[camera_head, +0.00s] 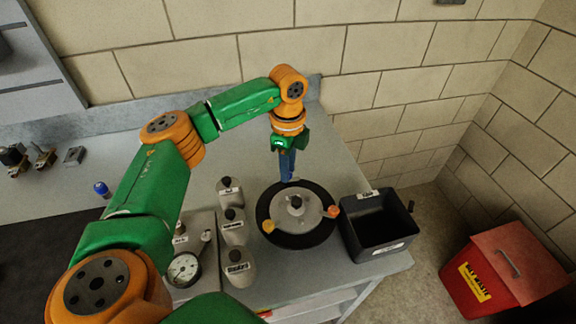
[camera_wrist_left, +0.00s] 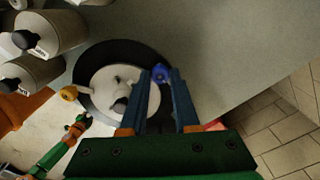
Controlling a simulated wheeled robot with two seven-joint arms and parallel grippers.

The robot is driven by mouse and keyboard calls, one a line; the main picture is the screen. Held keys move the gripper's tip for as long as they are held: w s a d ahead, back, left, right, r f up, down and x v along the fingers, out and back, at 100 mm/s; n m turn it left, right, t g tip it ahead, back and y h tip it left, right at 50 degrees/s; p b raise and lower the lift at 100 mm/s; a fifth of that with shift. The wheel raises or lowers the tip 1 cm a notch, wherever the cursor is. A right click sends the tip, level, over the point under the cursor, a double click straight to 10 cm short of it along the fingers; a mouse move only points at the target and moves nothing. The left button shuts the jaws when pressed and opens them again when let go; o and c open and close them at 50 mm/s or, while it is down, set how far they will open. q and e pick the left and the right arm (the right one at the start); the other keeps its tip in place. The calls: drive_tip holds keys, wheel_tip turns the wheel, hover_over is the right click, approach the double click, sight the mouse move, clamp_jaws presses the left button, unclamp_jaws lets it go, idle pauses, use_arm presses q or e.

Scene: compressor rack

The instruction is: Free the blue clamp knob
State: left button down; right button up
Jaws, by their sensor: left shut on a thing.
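A grey metal disc (camera_head: 312,205) with a dark centre knob lies on a round black base (camera_head: 300,241) on the bench. A yellow knob (camera_head: 268,226) and an orange knob (camera_head: 333,211) sit at its rim. The blue clamp knob (camera_wrist_left: 160,72) is at the rim's far side, between my left fingertips in the left wrist view. My left gripper (camera_head: 287,178) points down there, and it also shows in the wrist view (camera_wrist_left: 160,76). It is shut on the blue knob, which the fingers mostly hide in the head view. My right gripper is out of view.
Several grey labelled bottles, including one (camera_head: 232,219), stand left of the disc beside a pressure gauge (camera_head: 184,270). A red waste bin (camera_head: 502,272) is on the floor. A small blue-topped part (camera_head: 101,187) lies at left.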

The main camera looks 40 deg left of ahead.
use_arm(q)
drive_tip(key=shift+n, duration=0.5)
drive_tip(key=c, duration=0.7)
unclamp_jaws()
drive_tip(key=shift+o, duration=0.2)
wheel_tip(320, 180, up, 6)
drive_tip(key=shift+r+b, duration=0.1)
drive_tip(key=shift+b, duration=0.6)
drive_tip(key=shift+r, duration=0.5)
drive_tip(key=shift+a, duration=0.1)
